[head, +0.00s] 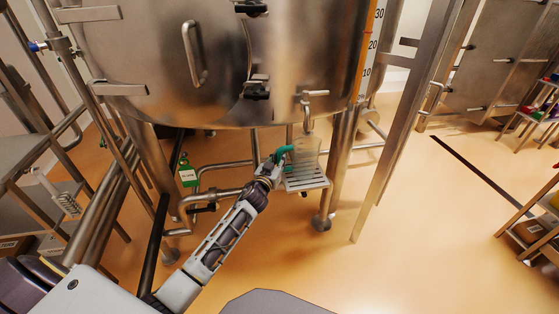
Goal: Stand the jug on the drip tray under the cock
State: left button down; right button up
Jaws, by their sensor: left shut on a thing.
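The jug (305,155) is clear, with a green handle (284,151). My left gripper (277,161) is shut on the handle, at the end of my outstretched left arm. The jug is upright at the slatted drip tray (306,183), below the cock (307,118) under the big steel hopper. I cannot tell whether its base touches the tray or is a little above it. The gripper's fingertips are small and partly hidden at the handle. My right gripper is not in view.
The steel hopper (225,60) hangs above on thick legs, with a leg (340,165) just right of the tray. Pipes (225,165) run left of the tray. Open floor (430,230) lies to the right.

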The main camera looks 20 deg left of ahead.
pick_arm(q)
jog(key=c, duration=1.8)
grip_release()
jog(key=shift+f, duration=0.1)
jog(key=o, duration=0.4)
jog(key=shift+o, duration=0.2)
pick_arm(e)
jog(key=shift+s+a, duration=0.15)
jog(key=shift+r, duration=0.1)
